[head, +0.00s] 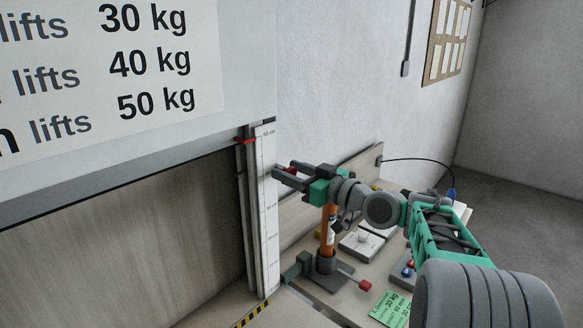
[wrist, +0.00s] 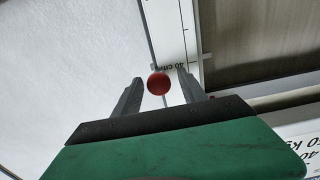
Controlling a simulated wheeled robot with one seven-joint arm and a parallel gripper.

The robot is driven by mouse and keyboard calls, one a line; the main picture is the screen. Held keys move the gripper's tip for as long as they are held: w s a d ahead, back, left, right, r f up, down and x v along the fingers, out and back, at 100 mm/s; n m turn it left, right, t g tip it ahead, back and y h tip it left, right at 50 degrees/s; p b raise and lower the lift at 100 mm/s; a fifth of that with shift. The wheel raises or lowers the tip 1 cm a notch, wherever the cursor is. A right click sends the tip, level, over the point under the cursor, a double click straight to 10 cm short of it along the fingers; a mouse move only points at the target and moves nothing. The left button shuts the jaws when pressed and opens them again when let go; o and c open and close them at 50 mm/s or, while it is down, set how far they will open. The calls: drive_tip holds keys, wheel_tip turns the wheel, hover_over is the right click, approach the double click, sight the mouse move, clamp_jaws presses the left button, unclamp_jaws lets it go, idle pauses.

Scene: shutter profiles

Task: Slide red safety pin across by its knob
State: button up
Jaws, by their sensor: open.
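The red knob (wrist: 158,83) of the safety pin shows as a round ball in the wrist view, between my gripper's two fingers. In the head view a bit of red (head: 292,171) shows between the fingers. My gripper (head: 284,170) is open at the upright white ruler strip, with its fingers pointing left toward it. In the wrist view my gripper (wrist: 160,78) has a visible gap on each side of the knob, so it is around the knob and not clamped on it. The pin's shaft is mostly hidden behind the knob.
The ruler strip (head: 267,215) stands at the shutter's right edge, with a red pointer (head: 244,141) higher up. Below my arm is an orange cylinder (head: 327,232) on a dark base, with a red-ended lever (head: 365,286). A green card (head: 389,309) lies on the bench.

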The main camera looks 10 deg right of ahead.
clamp_jaws()
idle(0.5)
idle(0.8)
